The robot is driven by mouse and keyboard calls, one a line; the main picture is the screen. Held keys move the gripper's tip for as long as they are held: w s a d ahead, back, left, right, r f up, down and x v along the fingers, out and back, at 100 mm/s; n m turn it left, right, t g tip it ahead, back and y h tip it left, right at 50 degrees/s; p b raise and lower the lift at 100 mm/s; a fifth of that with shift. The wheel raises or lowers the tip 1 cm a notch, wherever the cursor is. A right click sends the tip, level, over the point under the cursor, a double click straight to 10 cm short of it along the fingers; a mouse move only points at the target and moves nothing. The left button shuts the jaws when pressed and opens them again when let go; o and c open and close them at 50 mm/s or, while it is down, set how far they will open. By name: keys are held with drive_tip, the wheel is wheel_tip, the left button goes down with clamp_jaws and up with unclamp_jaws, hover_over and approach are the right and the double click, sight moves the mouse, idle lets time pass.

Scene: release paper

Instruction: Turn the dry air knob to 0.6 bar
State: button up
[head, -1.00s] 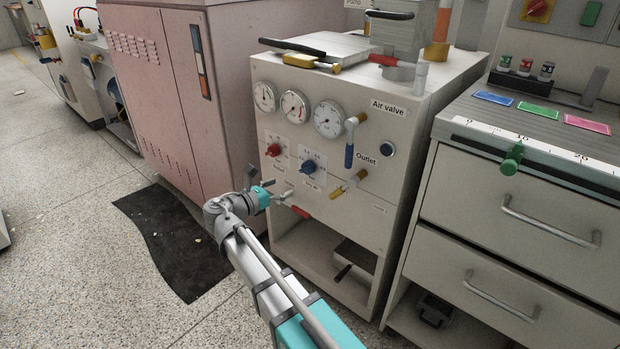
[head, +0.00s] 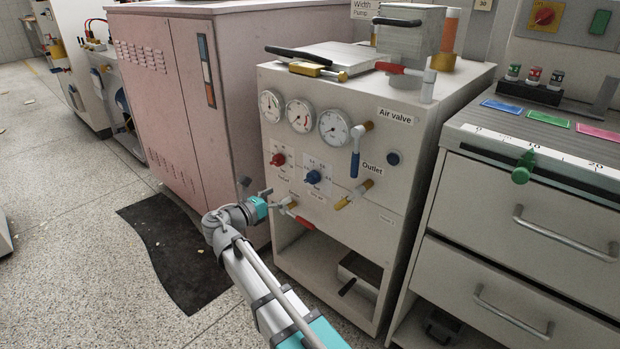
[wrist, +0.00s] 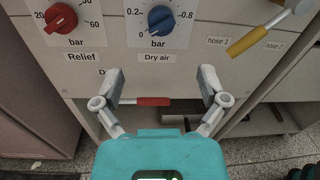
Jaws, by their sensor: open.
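The blue dry air knob (wrist: 161,19) sits on the cream panel above the "Dry air" label, with a scale marked 0, 0.2 and 0.8 bar around it. It also shows in the head view (head: 313,177). My gripper (wrist: 160,78) is open and empty, its two fingers spread below the knob and apart from it. In the head view my gripper (head: 268,198) is in front of the panel, to the lower left of the knob.
A red relief knob (wrist: 61,18) is left of the blue knob. A yellow hose valve (wrist: 248,41) is to its right. A red-handled valve (wrist: 152,101) shows between and beyond my fingers. Gauges (head: 333,126) and a blue air valve handle (head: 355,164) are higher on the panel.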

sight(310, 177)
drive_tip(key=x, duration=1.2)
drive_tip(key=shift+w+d, duration=0.2)
drive_tip(key=c, duration=1.1)
drive_tip(key=shift+a, duration=0.25)
drive_tip(key=shift+d, duration=0.1)
drive_tip(key=shift+c, duration=0.2)
